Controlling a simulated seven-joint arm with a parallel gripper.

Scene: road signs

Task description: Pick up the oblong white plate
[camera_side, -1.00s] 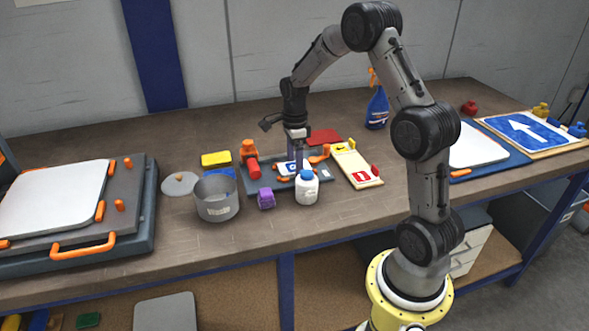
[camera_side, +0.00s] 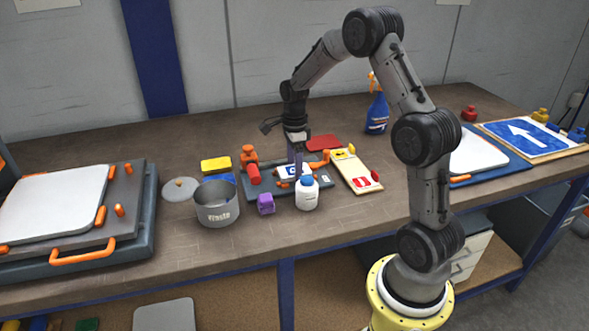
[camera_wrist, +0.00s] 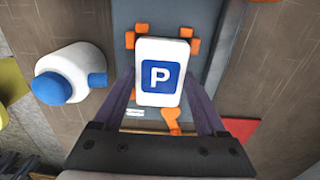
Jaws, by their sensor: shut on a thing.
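The oblong white plate (camera_wrist: 168,48) bears a blue square with a white P. In the wrist view it lies between the two fingers of my gripper (camera_wrist: 160,90), which is shut on its long sides. In the side view the plate (camera_side: 285,171) shows small under my gripper (camera_side: 296,165), over a dark grey fixture (camera_side: 322,187) with orange clamps. The white bottle partly hides the fixture's front. I cannot tell whether the plate touches the fixture.
Close in front stand a white bottle (camera_side: 307,195) with a blue cap and a purple block (camera_side: 266,204). A grey pot (camera_side: 217,208) is to the left. A cream board (camera_side: 357,172) lies right of the fixture, and a red plate (camera_side: 323,142) behind. A blue spray bottle (camera_side: 377,112) stands farther back.

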